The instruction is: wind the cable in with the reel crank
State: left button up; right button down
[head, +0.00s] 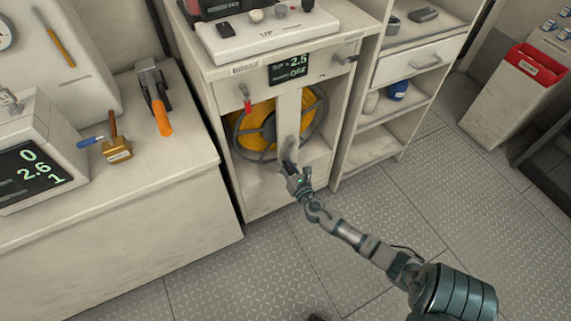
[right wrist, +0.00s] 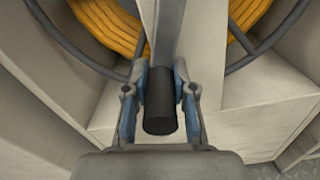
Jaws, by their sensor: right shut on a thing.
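The cable reel (head: 258,131) with yellow cable sits in the open bay of the cabinet, behind a pale upright post. My right gripper (head: 290,168) is at the lower front of the reel. In the right wrist view, my right gripper (right wrist: 160,105) has its two fingers on either side of the dark cylindrical crank handle (right wrist: 160,108) and is shut on it. A grey crank arm (right wrist: 164,30) runs up from the handle. Yellow cable (right wrist: 112,25) and the dark reel rim (right wrist: 70,45) show behind. My left gripper is not in view.
A red-tipped lever (head: 246,101) hangs at the cabinet front above the reel, beside a display (head: 289,68). Left is a counter with an orange-handled tool (head: 158,105) and a brass padlock-like block (head: 117,150). Open shelves (head: 385,127) stand right.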

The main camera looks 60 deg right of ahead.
jog(key=shift+w+a+r, duration=0.15)
jog(key=shift+w+a, duration=0.05)
jog(key=shift+a, duration=0.1)
